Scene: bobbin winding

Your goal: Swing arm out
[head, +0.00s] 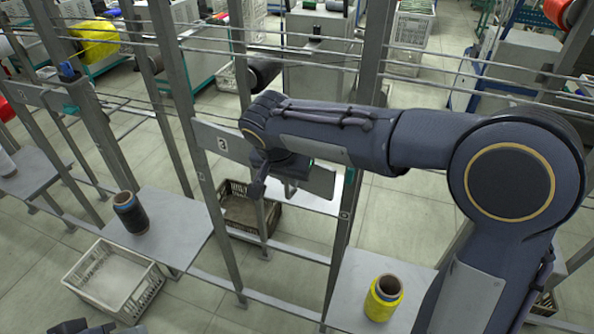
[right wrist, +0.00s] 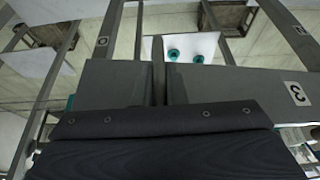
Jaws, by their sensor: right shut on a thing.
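My right arm reaches in from the right to the frame post of station 3. My right gripper (head: 260,184) is at the grey plate (head: 222,142) marked 3, shut on a part that I take to be the swing arm; my wrist hides most of it. In the right wrist view, a thin grey upright piece (right wrist: 158,78) stands above the dark gripper body, beside the grey plate (right wrist: 255,92) marked 3. The fingertips are not clear there. A dark part of mine, perhaps the left gripper (head: 82,327), shows at the bottom left edge.
A dark bobbin (head: 130,212) stands on the left shelf (head: 180,232). A yellow bobbin (head: 383,298) stands on the right shelf (head: 345,290). A pale crate (head: 112,280) and a brown crate (head: 240,205) are on the floor. Posts and horizontal rails surround my right arm.

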